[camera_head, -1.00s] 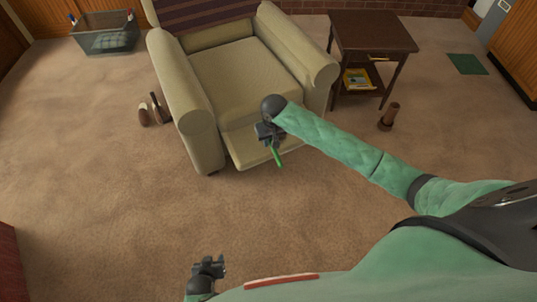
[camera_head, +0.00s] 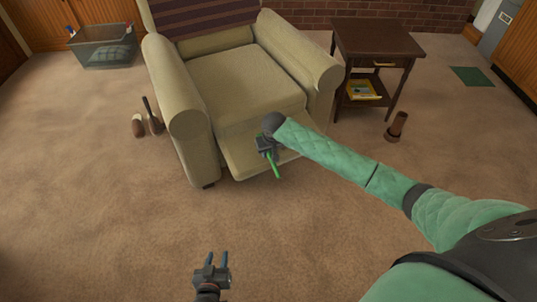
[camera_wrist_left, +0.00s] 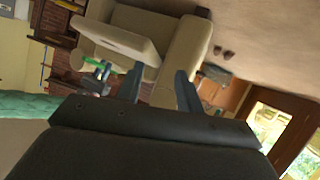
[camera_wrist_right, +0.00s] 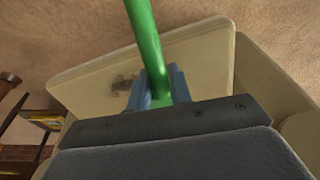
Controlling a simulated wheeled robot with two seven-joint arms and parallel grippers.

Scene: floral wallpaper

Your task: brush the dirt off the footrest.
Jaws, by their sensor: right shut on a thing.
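The footrest (camera_head: 240,155) juts out from the front of the beige armchair (camera_head: 243,85). A dark dirt patch (camera_wrist_right: 124,82) shows on the footrest in the right wrist view. My right gripper (camera_head: 268,150) is shut on a green handle (camera_head: 276,169), over the footrest; the handle also shows in the right wrist view (camera_wrist_right: 146,35). The handle's working end is hidden, so I cannot tell if it touches the footrest. My left gripper (camera_head: 218,261) is open and empty over the carpet, in front of the chair and apart from it.
A dark side table (camera_head: 376,50) stands right of the chair, with a brown boot-like object (camera_head: 397,126) on the floor nearby. Two brown items (camera_head: 147,122) stand left of the chair. The carpet in front is clear.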

